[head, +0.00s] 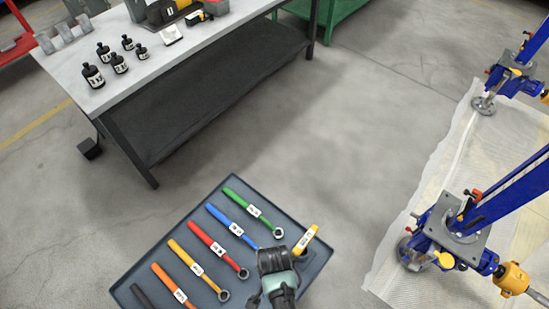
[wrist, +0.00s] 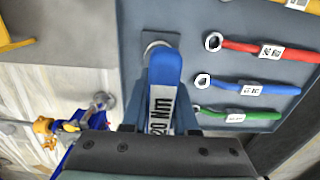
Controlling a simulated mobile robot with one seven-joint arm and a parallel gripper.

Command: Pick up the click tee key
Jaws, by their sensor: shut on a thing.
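My gripper (wrist: 160,105) is shut on a blue piece with a white label reading "20 Nm", which I take to be the click tee key (wrist: 165,68). The blue piece stands between the two fingers in the wrist view, its rounded end pointing away from my gripper. In the head view my gripper (head: 276,268) is over the right part of the grey tray (head: 236,183) and hides the blue piece. A yellow bar with a white label (head: 306,240) shows just right of my gripper; I cannot tell whether it is part of the key.
Several coloured ring-ended keys lie on the tray, among them green (head: 253,206), blue (head: 232,227) and red (head: 216,249). A blue screw jack (head: 465,225) stands at right on a pale sheet. A workbench (head: 135,65) with bottles is at upper left. Bare floor lies between.

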